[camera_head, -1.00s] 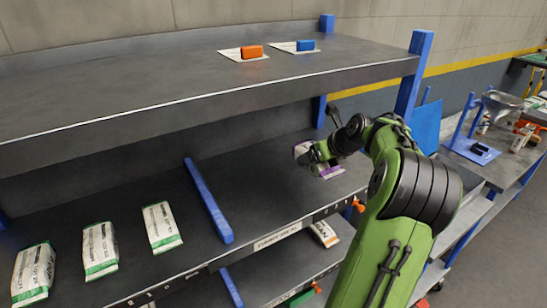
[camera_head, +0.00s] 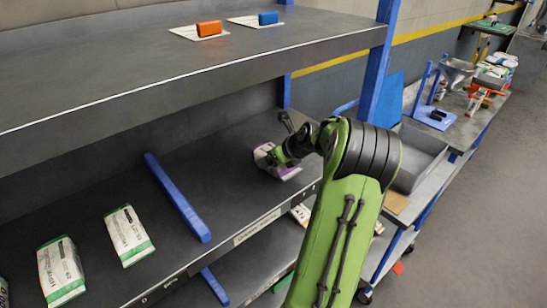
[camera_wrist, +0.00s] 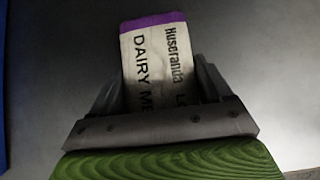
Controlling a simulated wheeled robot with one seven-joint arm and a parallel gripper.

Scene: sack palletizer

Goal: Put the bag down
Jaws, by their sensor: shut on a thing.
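The bag is white with purple ends and black print reading "DAIRY" in the wrist view (camera_wrist: 155,55). In the head view the bag (camera_head: 264,156) is at the right part of the middle shelf (camera_head: 235,195), right of a blue divider bar. My gripper (camera_wrist: 163,100) is shut on the bag, with a finger on each side of it. In the head view my gripper (camera_head: 280,158) is partly hidden by my arm. The bag is at or just above the shelf surface; I cannot tell whether it touches.
Several white bags with green ends (camera_head: 128,235) lie left of the blue divider (camera_head: 178,197). An orange block (camera_head: 208,28) and a blue block (camera_head: 268,18) sit on the upper shelf. A grey bin (camera_head: 418,160) stands on a bench at right. The shelf around the bag is clear.

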